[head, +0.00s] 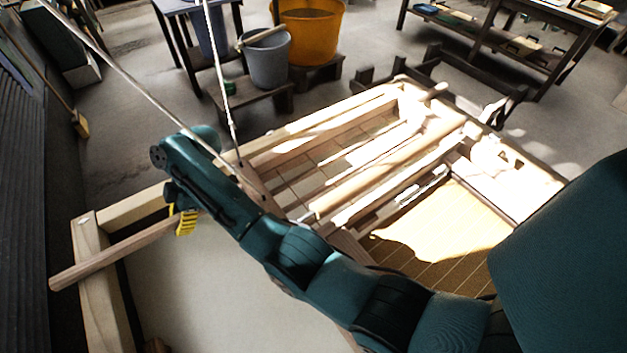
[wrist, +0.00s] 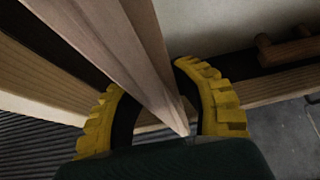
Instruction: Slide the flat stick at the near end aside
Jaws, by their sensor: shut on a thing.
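The flat stick (head: 115,258) is a long brown wooden strip at the left in the head view. It lies slantwise across the pale timber frame, its left end sticking out past the frame's outer rail. My gripper (head: 187,222) has yellow fingers and is shut on the stick near its right part. In the wrist view the stick (wrist: 125,50) runs from the top down between the two yellow fingers of my gripper (wrist: 163,112). My arm hides the stick's right end in the head view.
The hanging mould (head: 290,150), a wooden frame with slats, lies right of my gripper. Cords (head: 219,80) run up from it, close to my arm. A grey bucket (head: 267,62) and an orange tub (head: 311,35) stand behind. The grey surface (head: 190,285) inside the timber frame is clear.

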